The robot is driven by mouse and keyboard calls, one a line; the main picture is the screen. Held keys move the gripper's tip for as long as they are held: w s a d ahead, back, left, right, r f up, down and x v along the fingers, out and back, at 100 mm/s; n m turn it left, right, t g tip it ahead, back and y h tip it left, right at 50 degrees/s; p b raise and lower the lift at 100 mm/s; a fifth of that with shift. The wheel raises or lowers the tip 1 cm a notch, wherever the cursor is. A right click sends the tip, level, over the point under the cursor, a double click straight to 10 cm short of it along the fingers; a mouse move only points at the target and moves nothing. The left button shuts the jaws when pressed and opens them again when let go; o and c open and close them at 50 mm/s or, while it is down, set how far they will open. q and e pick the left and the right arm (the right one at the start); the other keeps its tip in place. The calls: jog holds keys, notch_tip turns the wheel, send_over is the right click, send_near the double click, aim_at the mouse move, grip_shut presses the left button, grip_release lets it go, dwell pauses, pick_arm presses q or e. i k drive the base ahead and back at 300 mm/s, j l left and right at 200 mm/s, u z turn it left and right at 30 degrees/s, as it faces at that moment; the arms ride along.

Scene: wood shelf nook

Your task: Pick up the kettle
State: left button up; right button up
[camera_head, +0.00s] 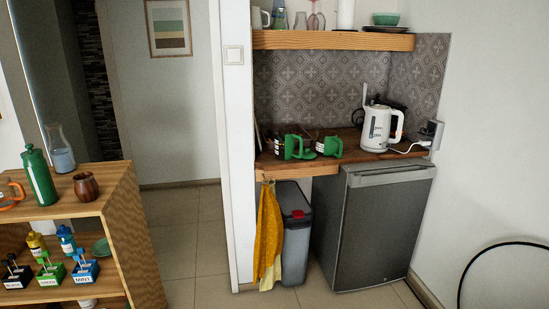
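A white kettle (378,128) stands upright on the wooden counter (346,168) in the nook, above the dark grey fridge. Its handle is on its right side, and a dark gauge strip shows on its body. A white cord runs from near its base to a wall socket (431,133) on the right. Neither of my grippers shows in the head view, and nothing holds the kettle.
Green mug-like things (292,147) stand left of the kettle. A wooden shelf (331,41) with glassware and a green bowl (386,18) hangs above. Below are a fridge (375,225), a bin (292,235) and a yellow towel (268,235). A wooden shelf unit (135,225) stands left.

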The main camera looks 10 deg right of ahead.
aim_at(376, 132)
jog(key=i+z, duration=0.15)
jog(key=i, duration=0.55)
jog(key=i+j+z, duration=0.15)
jog(key=i, duration=0.6)
jog(key=i+j+z, duration=0.3)
jog(key=i, duration=0.2)
jog(key=i+j+z, duration=0.3)
jog(key=i, duration=0.2)
